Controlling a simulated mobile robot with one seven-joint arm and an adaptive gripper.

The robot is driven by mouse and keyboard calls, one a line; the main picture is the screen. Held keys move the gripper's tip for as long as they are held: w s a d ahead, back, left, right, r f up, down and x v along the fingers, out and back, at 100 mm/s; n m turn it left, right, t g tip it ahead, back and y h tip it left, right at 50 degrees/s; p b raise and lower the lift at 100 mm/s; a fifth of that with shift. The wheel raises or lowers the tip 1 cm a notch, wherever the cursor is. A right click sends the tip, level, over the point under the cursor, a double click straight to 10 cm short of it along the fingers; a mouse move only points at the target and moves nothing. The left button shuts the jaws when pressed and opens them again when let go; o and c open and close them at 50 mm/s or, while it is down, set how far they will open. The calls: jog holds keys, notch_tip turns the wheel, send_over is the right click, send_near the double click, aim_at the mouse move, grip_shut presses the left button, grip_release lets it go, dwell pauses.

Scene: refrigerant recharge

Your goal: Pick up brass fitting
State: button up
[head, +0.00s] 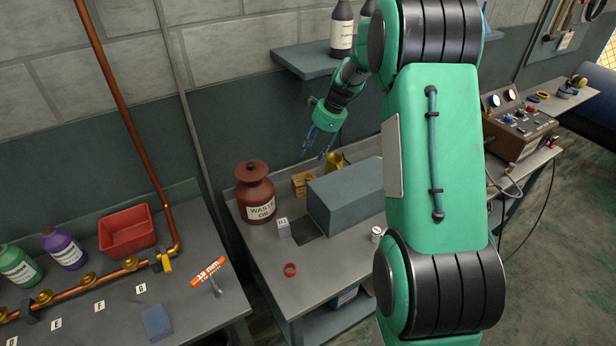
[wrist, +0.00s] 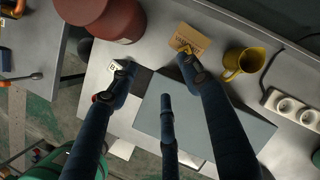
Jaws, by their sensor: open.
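My gripper (head: 313,152) hangs open above the back of the middle workbench. In the wrist view its fingers (wrist: 160,74) are spread with nothing between them. A small cardboard box (head: 302,181) with a printed label stands below; it also shows in the wrist view (wrist: 189,37) just beyond the right fingertip. A small brass-yellow piece shows at that fingertip, over the box edge; I cannot tell whether it is a fitting. Several brass-coloured fittings (head: 88,280) sit along the copper pipe at the left, far from my gripper.
A red-brown waste oil jar (head: 255,192) stands left of the box, a yellow jug (wrist: 243,63) right of it. A large grey block (head: 345,195) fills the bench middle. A small B1 tag (head: 283,228) stands before the jar. A shelf (head: 305,60) is above. The front bench is mostly clear.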

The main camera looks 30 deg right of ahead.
aim_at(308, 176)
jog(key=w+d+f+m+p, duration=0.1)
jog(key=w+d+f+m, duration=0.1)
jog(key=d+f, duration=0.4)
jog(key=shift+w+m, duration=0.3)
jog(key=shift+m, duration=0.3)
jog(key=shift+a+f, duration=0.1)
jog(key=shift+f, duration=0.05)
jog(key=shift+b+x, duration=0.65)
jog(key=shift+x, duration=3.45)
jog(key=shift+a, duration=0.15)
jog(key=shift+b+x, duration=0.5)
jog(key=shift+x, duration=2.2)
jog(key=c, duration=1.1)
